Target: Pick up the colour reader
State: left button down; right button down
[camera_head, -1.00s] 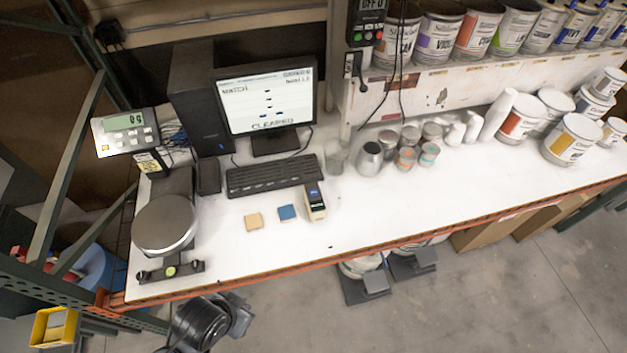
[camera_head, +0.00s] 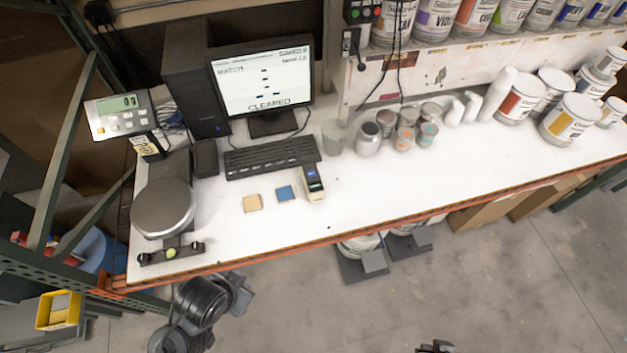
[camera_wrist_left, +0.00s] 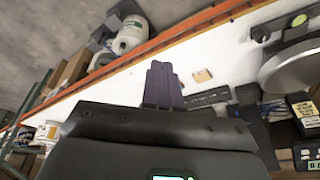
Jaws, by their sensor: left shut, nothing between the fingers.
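The colour reader (camera_head: 312,184), a small pale handheld device with a dark top and lit blue screen, lies on the white bench in front of the keyboard's right end. It stands just right of a blue square (camera_head: 286,193). My left arm's dark links show below the bench's front edge in the head view, apart from the reader. My left gripper (camera_wrist_left: 160,70) shows in the left wrist view with its dark fingers together and empty. I cannot make out the reader there. A small dark part at the head view's bottom edge may be my right gripper (camera_head: 435,346); its jaws are unclear.
A tan square (camera_head: 252,203) lies left of the blue one. The keyboard (camera_head: 272,157) and monitor (camera_head: 263,82) stand behind. A round scale (camera_head: 163,208) is at left. Cans and a metal cup (camera_head: 367,140) stand behind right. The bench front right of the reader is clear.

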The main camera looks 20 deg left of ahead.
pick_arm(q)
jog(key=c, duration=1.8)
grip_release()
jog(key=shift+c, duration=0.2)
jog(key=o, duration=1.8)
jog(key=shift+c, duration=0.2)
